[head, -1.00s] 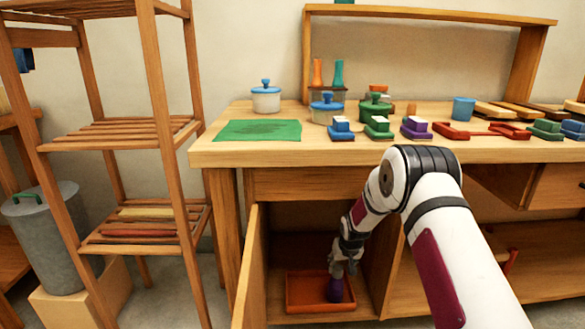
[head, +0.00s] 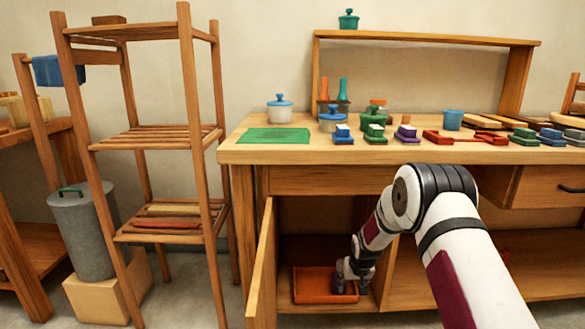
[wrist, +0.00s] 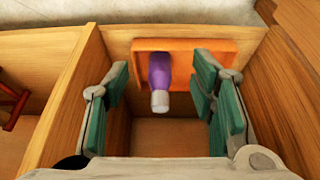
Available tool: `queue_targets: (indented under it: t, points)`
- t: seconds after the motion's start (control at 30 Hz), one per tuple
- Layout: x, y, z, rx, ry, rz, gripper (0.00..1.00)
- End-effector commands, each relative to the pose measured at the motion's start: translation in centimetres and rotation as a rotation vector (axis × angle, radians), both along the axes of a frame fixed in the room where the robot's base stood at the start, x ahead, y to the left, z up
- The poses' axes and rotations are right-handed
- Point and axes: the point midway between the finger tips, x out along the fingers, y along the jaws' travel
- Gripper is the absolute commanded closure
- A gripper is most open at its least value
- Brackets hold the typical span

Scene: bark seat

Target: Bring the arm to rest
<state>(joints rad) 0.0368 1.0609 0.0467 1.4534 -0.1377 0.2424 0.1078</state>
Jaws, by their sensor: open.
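My gripper (head: 352,276) is low inside the open cupboard compartment under the workbench, at the right side of the orange tray (head: 312,286). In the wrist view my gripper (wrist: 162,80) is open, its teal-padded fingers wide apart with nothing held between them. A purple bottle (wrist: 159,70) with a pale cap is at the orange tray (wrist: 190,46), seen between the fingers but apart from both. In the head view the bottle is mostly hidden behind my gripper. My arm reaches down into the compartment from the right front.
The open cupboard door (head: 264,268) stands left of my gripper, and compartment walls flank it closely. The bench top (head: 300,153) is above, holding pots and several coloured blocks. A slatted shelf (head: 150,140) and a grey bin (head: 84,232) stand left.

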Motion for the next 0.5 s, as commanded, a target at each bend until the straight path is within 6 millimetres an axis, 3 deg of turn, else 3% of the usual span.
queue_targets:
  t: [0.27, 0.5]
  points:
    - [-0.7, -0.1, 3.7, -0.006, 0.008, 0.0, 0.49]
    - [-2.3, -0.2, 8.3, -0.015, 0.029, -0.004, 0.49]
